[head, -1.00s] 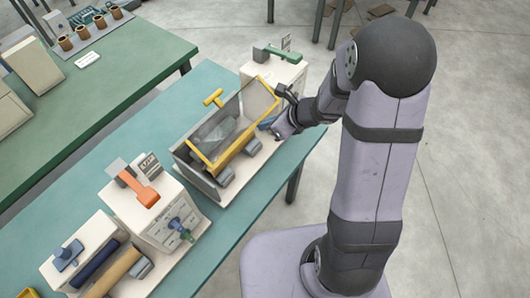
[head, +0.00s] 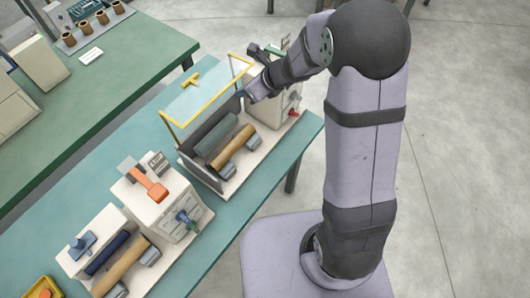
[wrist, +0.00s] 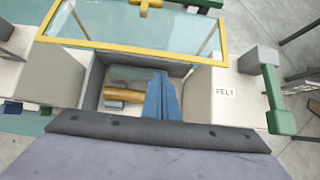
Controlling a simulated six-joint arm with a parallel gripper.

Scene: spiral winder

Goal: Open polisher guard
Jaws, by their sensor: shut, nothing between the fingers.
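The polisher guard (head: 207,90) is a clear pane in a yellow frame with a yellow T-shaped handle (head: 190,81). It stands raised above the polisher housing (head: 197,178), leaving the dark roller (head: 217,135) and tan roller (head: 233,145) uncovered. In the wrist view the guard (wrist: 130,38) spans the top, with the housing opening below it. My gripper (head: 243,94) is at the guard's right side, with its blue fingers (wrist: 162,97) shut and empty. Whether they touch the frame is unclear.
A white box with a green lever (wrist: 271,96) stands right of the polisher. A similar machine with an orange lever (head: 151,186) stands on the near left of the teal table (head: 120,165). A green table (head: 110,85) is at the left. Open floor lies to the right.

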